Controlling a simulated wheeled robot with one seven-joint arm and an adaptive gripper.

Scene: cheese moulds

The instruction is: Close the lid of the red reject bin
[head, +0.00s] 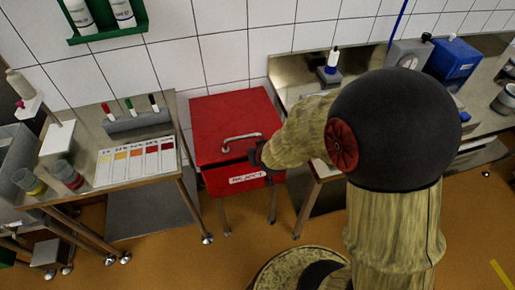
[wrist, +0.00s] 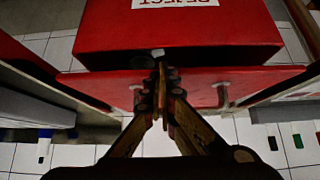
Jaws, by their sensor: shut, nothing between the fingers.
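The red reject bin (head: 217,181) stands between two benches, with a white REJECT label on its front. Its red lid (head: 222,112) lies almost flat over it, and a dark gap shows between the lid's front edge and the bin. A silver handle (head: 242,138) is on the lid near that edge. My gripper (head: 259,158) is at the lid's front edge, by the right end of the handle. In the wrist view, upside down, my gripper (wrist: 161,70) is shut and empty, with its tips at the lid edge (wrist: 255,78); I cannot tell whether they touch.
A steel bench with a colour chart (head: 137,162), pens and jars (head: 67,176) stands close on the left. Another steel bench (head: 296,92) with a bottle and blue box (head: 453,60) is on the right. A tiled wall is behind; orange floor is clear in front.

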